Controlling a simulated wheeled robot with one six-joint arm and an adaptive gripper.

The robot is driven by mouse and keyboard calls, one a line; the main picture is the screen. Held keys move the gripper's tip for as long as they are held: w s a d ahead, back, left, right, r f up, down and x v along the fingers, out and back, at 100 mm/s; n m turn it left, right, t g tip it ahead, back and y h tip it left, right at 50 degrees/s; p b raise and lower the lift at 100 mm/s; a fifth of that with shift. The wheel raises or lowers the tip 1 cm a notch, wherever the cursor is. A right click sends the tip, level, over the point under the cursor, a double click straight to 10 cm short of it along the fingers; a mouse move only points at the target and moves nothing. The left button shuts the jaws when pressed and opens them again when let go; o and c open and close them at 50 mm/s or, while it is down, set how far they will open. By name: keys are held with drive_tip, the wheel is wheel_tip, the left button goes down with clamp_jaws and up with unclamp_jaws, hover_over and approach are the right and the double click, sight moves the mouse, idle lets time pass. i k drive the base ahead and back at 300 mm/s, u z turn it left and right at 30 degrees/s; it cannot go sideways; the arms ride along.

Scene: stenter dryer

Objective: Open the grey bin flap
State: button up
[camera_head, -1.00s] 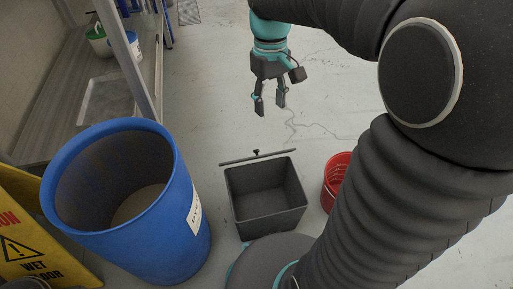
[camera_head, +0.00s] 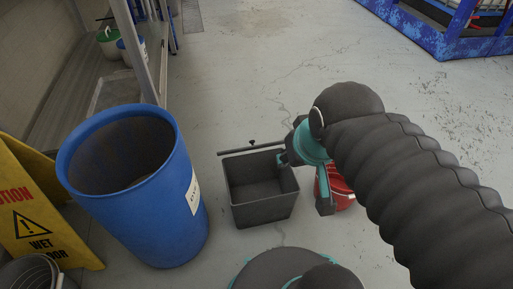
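The grey bin (camera_head: 262,208) stands on the floor with its top open, and I see down into its empty inside. Its flap (camera_head: 235,150) shows almost edge-on as a thin dark bar along the far rim, with a small dark knob (camera_head: 252,142) on it. It stands up clear of the opening. My gripper (camera_head: 304,185) is at the bin's right side, partly hidden by my own arm. Its fingers look spread and empty, one near the bin's right rim, the other in front of the red bucket (camera_head: 342,188). I cannot tell whether it touches the bin.
A large blue drum (camera_head: 185,225) stands left of the bin. A yellow wet-floor sign (camera_head: 40,225) is at the far left. A bench with a metal post (camera_head: 133,60) runs behind the drum. The floor beyond the bin is clear. A blue-framed machine (camera_head: 425,35) stands at the upper right.

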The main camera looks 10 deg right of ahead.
sight(233, 151)
drive_tip(key=k, duration=0.1)
drive_tip(key=u, duration=1.45)
drive_tip(key=i, duration=0.55)
drive_tip(key=z, duration=1.45)
